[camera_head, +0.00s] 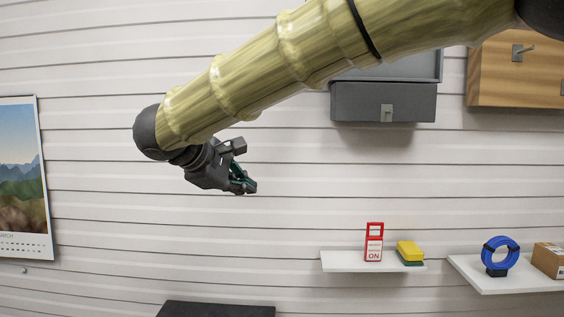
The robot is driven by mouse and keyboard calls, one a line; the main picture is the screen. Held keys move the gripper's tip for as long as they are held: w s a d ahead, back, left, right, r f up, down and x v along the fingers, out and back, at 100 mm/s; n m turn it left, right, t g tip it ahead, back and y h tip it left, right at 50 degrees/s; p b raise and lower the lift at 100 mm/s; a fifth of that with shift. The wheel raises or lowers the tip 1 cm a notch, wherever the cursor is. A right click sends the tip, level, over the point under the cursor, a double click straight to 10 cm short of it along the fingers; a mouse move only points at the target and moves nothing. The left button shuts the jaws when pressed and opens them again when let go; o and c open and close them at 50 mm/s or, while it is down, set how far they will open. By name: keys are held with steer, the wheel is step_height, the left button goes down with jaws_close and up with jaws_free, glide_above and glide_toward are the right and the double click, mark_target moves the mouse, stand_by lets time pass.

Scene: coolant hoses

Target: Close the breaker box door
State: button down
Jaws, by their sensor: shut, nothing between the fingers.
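A grey metal box (352,105), which looks like the breaker box, hangs on the slatted wall at the upper right of centre. A paler grey panel (425,66) shows above that front, partly hidden behind my arm. I cannot tell how far the door stands open. My gripper (250,187) is shut and empty, left of the box and lower than it, apart from it. It hangs in front of bare wall.
A white shelf (345,262) holds a red ON tag (374,245) and a yellow-green sponge (409,252). Another shelf (490,283) holds a blue coil (488,258) and a carton (550,260). A calendar (22,185) hangs left.

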steer(key=s+r+m+t+h, duration=0.1)
steer(key=s+r+m+h, duration=0.1)
steer(key=s+r, duration=0.65)
steer(key=s+a+r+m+t+h+b, duration=0.1)
steer(key=s+r+t+h, duration=0.15)
steer(key=r, duration=1.05)
steer(key=s+r+m+t+h, duration=0.1)
steer(key=s+r+m+h, duration=0.1)
steer(key=s+r, duration=0.65)
steer(key=s+d+r+p+x, duration=0.1)
steer(key=p+x, duration=0.3)
steer(key=x, duration=1)
steer(key=shift+d, duration=0.2)
steer(key=shift+s+d+y, duration=0.15)
steer(key=shift+y, duration=0.2)
